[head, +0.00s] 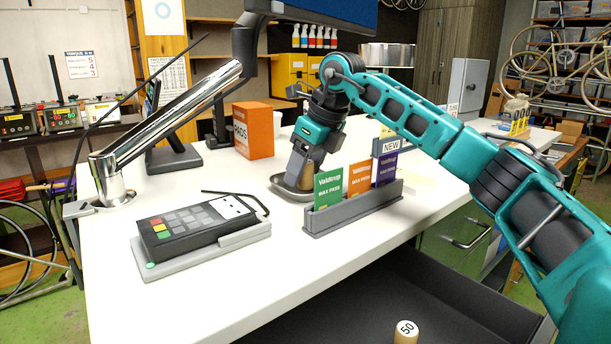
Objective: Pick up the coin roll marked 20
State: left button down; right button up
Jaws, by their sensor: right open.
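My right gripper (299,172) reaches down over a shallow grey dish (280,186) on the white counter. Its jaws are open. A tan roll-like piece (306,177) stands in the dish at the fingers, partly hidden by them. I cannot read a mark on it or tell whether the fingers touch it. A tan coin roll marked 50 (405,331) stands upright in the dark open drawer (340,310) at the bottom, away from the gripper. No readable 20 shows. My left gripper is out of view.
A grey holder (355,208) with wax pass cards stands just right of the dish. A card terminal (200,228) lies to the left. An orange box (253,130) stands behind. A chrome monitor arm (165,130) crosses the left.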

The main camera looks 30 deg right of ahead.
jog(key=shift+c, duration=0.4)
jog(key=shift+c, duration=0.8)
grip_shut()
